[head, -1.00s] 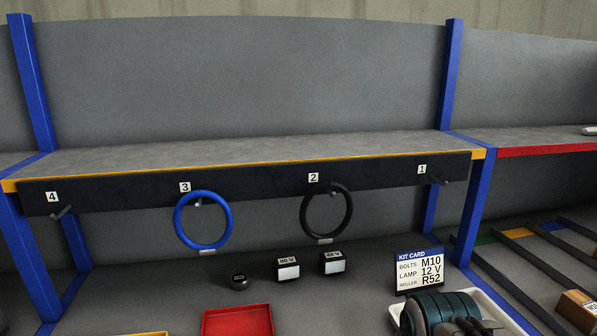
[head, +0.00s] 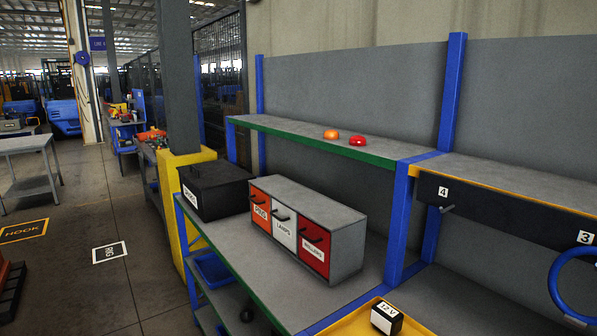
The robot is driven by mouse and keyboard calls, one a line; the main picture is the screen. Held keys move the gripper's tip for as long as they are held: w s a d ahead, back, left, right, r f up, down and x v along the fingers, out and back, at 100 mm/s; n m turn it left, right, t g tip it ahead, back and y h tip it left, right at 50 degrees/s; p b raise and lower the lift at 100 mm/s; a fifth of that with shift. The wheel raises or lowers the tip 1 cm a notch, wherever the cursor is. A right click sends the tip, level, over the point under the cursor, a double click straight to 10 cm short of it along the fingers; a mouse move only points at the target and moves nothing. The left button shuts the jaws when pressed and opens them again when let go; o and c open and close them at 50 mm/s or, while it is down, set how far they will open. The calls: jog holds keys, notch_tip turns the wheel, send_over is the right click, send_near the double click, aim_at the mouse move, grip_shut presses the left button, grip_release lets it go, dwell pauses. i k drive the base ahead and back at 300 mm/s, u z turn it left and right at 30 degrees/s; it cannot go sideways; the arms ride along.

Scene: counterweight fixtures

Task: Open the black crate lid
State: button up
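A black crate (head: 215,196) stands at the left end of the green-edged workbench in the head view. Its black lid (head: 212,173) lies flat on top and looks closed, with a small dark handle-like piece on it. A white label (head: 190,196) is on its front; the text is too small to read surely. The inside of the crate is hidden. My gripper is not in view.
A drawer box (head: 318,212) with orange, white and red fronts stands right of the crate. A yellow post (head: 168,200) rises at the crate's left. An orange and a red button-like object (head: 357,140) sit on the upper shelf. Open floor (head: 70,270) lies left.

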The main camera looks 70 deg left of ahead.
aim_at(215, 174)
jog(key=k, duration=0.45)
jog(key=z, duration=1.6)
jog(key=i, duration=0.65)
jog(key=u, duration=4.4)
jog(key=i, duration=0.5)
jog(key=u, duration=0.6)
jog(key=i, duration=1.2)
jog(key=u, duration=0.45)
